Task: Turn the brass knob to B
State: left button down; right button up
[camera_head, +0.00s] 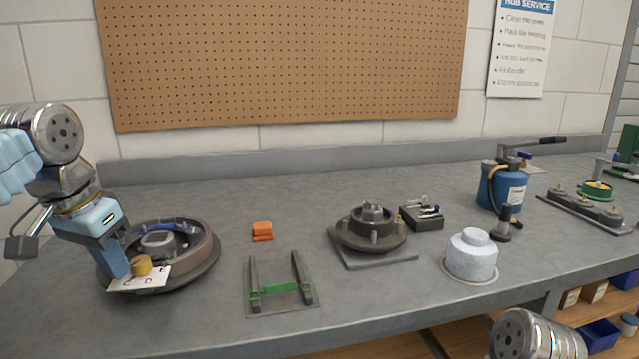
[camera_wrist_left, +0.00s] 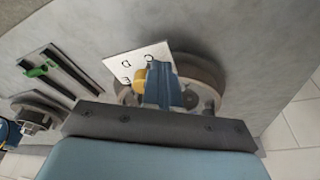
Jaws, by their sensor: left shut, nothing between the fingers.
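The brass knob (camera_head: 141,266) sits on a small white plate with dark letters (camera_head: 152,280), at the front of a round brake-drum-like assembly (camera_head: 208,252) on the left of the bench. The letters are too small to read surely, and I cannot tell where the knob points. My left gripper (camera_head: 118,268) is shut and empty, pointing down just left of the knob. In the left wrist view the blue fingers (camera_wrist_left: 164,92) are right beside the knob (camera_wrist_left: 140,80), and the plate (camera_wrist_left: 122,62) lies behind. I cannot tell whether they touch. My right gripper is out of view.
An orange block (camera_head: 262,231) and a dark rail fixture with a green strip (camera_head: 280,289) stand right of the drum. Farther right are a hub on a plate (camera_head: 368,232), a white capped cylinder (camera_head: 471,256) and a blue canister (camera_head: 503,187).

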pick_arm(q)
jog(key=shift+r, duration=0.15)
jog(key=shift+s+a, duration=0.15)
jog(key=shift+s, duration=0.1)
jog(key=v, duration=0.3)
jog(key=w+v, duration=0.1)
jog(key=v, duration=0.1)
jog(key=shift+r, duration=0.5)
